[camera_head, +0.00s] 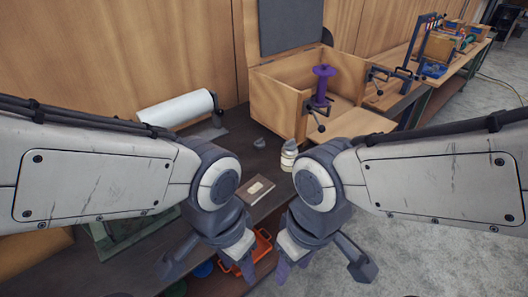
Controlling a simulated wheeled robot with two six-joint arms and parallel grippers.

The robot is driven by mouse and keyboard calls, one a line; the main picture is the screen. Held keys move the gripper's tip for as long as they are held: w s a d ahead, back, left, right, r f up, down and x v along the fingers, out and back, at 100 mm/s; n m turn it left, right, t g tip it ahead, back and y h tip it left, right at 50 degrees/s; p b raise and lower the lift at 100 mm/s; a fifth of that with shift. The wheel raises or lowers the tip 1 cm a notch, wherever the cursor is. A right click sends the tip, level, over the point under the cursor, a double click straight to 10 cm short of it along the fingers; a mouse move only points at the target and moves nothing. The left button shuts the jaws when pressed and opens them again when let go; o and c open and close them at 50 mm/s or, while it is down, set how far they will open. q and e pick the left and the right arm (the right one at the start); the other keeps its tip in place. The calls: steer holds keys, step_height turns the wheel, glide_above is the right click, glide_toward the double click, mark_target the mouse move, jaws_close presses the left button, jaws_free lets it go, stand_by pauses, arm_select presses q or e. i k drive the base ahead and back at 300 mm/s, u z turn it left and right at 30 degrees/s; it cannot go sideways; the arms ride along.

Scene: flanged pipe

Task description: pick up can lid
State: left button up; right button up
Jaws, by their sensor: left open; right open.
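A small pale can (288,160) stands on the dark bench, with a grey top (290,145) that may be its lid. A small dark grey piece (259,143) lies on the bench to its left; I cannot tell what it is. My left gripper (237,266) and my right gripper (293,266) hang side by side in the lower middle, both pointing down, open, with nothing seen in them. Both are nearer to me than the can and apart from it. The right arm comes close to the can's right side in the picture.
A wooden box (275,104) at the back holds a purple flanged pipe (323,85), with clamps beside it. A white roll (178,109) lies at the back left. A small book-like item (255,190) lies on the bench. An orange tray (263,245) shows below the grippers.

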mark_target(260, 144)
steer(key=z, duration=0.5)
steer(key=k, duration=0.6)
steer(key=z, duration=0.9)
steer(key=i, duration=2.35)
steer(key=u, duration=1.5)
steer(key=i, duration=0.8)
steer(key=u, duration=0.9)
